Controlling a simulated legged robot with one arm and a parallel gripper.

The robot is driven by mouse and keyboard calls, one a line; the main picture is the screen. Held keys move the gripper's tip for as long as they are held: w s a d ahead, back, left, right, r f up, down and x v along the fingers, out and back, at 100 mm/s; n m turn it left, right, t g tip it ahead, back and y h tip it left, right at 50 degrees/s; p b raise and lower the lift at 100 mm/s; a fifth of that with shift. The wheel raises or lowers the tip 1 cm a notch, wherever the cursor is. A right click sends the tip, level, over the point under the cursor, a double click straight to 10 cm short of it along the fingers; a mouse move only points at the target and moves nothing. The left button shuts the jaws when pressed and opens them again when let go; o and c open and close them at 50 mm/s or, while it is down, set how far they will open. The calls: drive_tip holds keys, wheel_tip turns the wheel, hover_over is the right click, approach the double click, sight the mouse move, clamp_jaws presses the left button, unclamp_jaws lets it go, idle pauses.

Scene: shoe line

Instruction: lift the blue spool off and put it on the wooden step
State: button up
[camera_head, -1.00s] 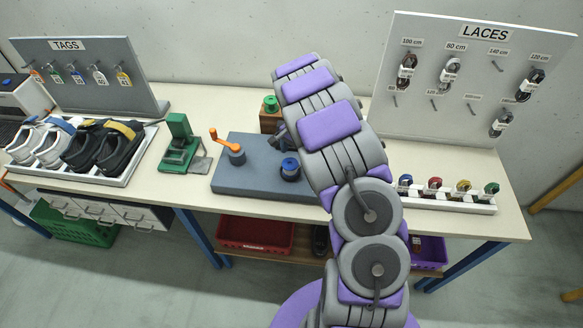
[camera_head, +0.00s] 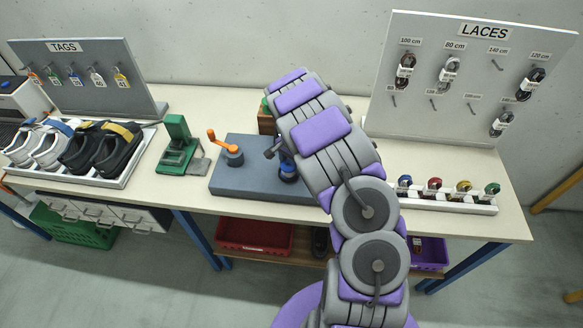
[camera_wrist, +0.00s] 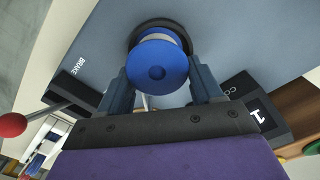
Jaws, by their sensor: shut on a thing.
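The blue spool (camera_wrist: 158,65) is between the two fingers of my gripper (camera_wrist: 160,72) in the wrist view. The fingers are shut on it from both sides. A dark round base (camera_wrist: 150,27) shows behind the spool; I cannot tell whether they touch. In the head view the blue spool (camera_head: 288,174) is over the grey-blue board (camera_head: 240,180), partly hidden by my arm, which also hides the fingers. The wooden step (camera_head: 266,121) stands behind the board, partly covered by my arm. Its brown wood also seems to show at the wrist view's right edge (camera_wrist: 294,103).
A green spool (camera_head: 265,102) shows at the wooden step. An orange crank (camera_head: 213,135) stands on the board's left. A green press (camera_head: 178,145) and shoe tray (camera_head: 128,172) are further left. A laces board (camera_head: 460,110) and spool rack (camera_head: 455,200) are at the right.

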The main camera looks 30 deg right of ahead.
drive_tip(key=shift+a+r, duration=0.1)
drive_tip(key=shift+a, duration=0.65)
drive_tip(key=c, duration=0.3)
drive_tip(key=shift+s+a, duration=0.1)
drive_tip(key=shift+c, duration=1.4)
drive_tip(key=shift+d, duration=0.2)
